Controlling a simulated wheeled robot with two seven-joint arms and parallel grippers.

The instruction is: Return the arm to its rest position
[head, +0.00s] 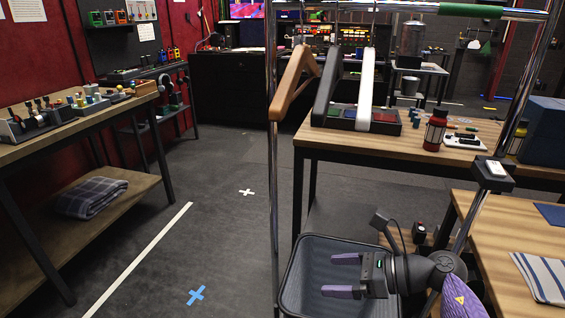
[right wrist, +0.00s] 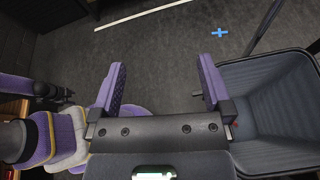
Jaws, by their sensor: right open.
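My right gripper (head: 338,275) is in the lower right of the head view, over a dark grey open bin. Its two purple fingers point left, are spread apart and hold nothing. In the right wrist view, the gripper (right wrist: 162,78) shows the same two fingers apart, with bare floor between them. The bin (head: 292,280) shows in the right wrist view at the right (right wrist: 268,95), beside the right finger. My left gripper is not in view.
A chrome rail frame (head: 272,180) with hangers (head: 293,85) stands before the wooden table (head: 470,165). A red-brown bottle (head: 435,130) is on that table. A striped cloth (head: 545,275) lies on the nearer right table. The floor at left centre (head: 200,235) is clear.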

